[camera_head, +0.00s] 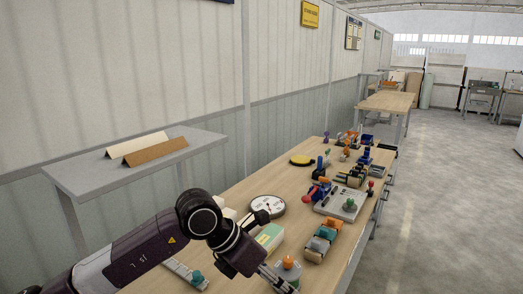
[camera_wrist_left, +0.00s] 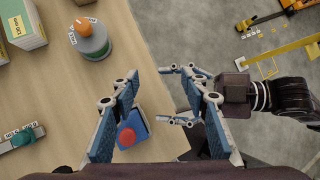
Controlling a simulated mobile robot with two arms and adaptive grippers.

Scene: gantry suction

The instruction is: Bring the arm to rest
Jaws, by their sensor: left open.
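My left arm (camera_head: 140,250) reaches in from the lower left over the near part of the wooden workbench (camera_head: 225,195). Its gripper (camera_head: 272,277) points down at the bottom edge in the head view, partly cut off. In the left wrist view the left gripper (camera_wrist_left: 161,78) has its two blue-padded fingers wide apart with nothing between them. A blue block with a red knob (camera_wrist_left: 128,138) shows below, beside the left finger. My right gripper (camera_wrist_left: 164,95) shows in the left wrist view, coming from the right, with its fingers apart and empty, close to the left gripper's right finger.
A grey cylinder with an orange knob (camera_wrist_left: 93,42) stands on the bench near the left gripper. A white dial (camera_head: 267,206), a teal-and-orange block (camera_head: 322,243) and several other fixtures crowd the bench. A grey shelf (camera_head: 110,178) stands left. The floor (camera_head: 440,200) at right is clear.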

